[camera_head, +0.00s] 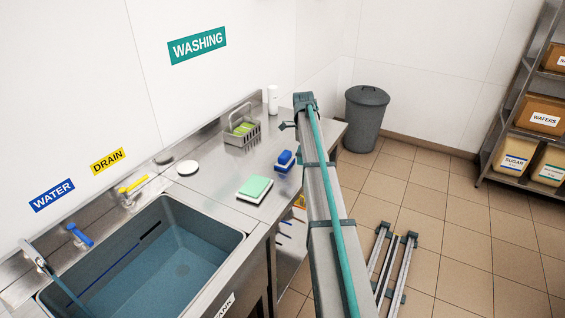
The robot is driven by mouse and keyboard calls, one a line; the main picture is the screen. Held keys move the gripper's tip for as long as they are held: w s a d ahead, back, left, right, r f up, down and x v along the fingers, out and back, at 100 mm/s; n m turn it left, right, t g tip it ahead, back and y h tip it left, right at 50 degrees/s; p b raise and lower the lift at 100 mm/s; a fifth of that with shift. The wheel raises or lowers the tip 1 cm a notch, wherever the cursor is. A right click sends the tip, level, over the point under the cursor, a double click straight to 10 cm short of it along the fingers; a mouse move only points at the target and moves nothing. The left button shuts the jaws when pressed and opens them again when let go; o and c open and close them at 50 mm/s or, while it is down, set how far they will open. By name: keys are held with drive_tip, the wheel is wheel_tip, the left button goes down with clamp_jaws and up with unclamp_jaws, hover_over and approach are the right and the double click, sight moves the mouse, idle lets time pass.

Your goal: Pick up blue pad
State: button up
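The blue pad (285,156) is a small blue block on the steel counter, near the counter's front edge and close to the left side of my arm. A paler layer shows around its base. A green pad (255,187) lies on a white base to its front left. My arm reaches from the bottom of the view over the counter's right part. A small dark part at its far end, likely my gripper (288,125), sticks out to the left above the counter, behind and apart from the blue pad. Its fingers are too small to make out.
A wire basket (241,131) with green items and a white bottle (272,99) stand at the counter's back. A water-filled sink (180,268) with taps is at the lower left. A grey bin (364,120) and a shelf rack (515,125) stand right.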

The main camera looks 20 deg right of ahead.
drive_tip(key=t, duration=0.1)
approach(285, 154)
drive_tip(key=shift+d+f+p, duration=0.2)
drive_tip(key=shift+f+p, duration=1.8)
drive_tip(key=shift+f, duration=3.1)
drive_tip(key=c, duration=1.2)
drive_tip(key=shift+r, duration=0.15)
drive_tip(key=shift+r, duration=0.5)
wheel_tip(285, 154, up, 2)
drive_tip(key=shift+b, duration=0.65)
drive_tip(key=s+a+r+b, duration=0.1)
drive_tip(key=s+r, duration=0.2)
drive_tip(key=s, duration=0.1)
drive_tip(key=s+a+r+b, duration=0.1)
drive_tip(key=s+r+b, duration=0.1)
drive_tip(key=s, duration=0.3)
drive_tip(key=s+a+r+b, duration=0.1)
drive_tip(key=s+r, duration=0.3)
drive_tip(key=shift+s+a+r+b, duration=0.25)
drive_tip(key=shift+s+r+b, duration=0.05)
drive_tip(key=shift+r+b, duration=0.1)
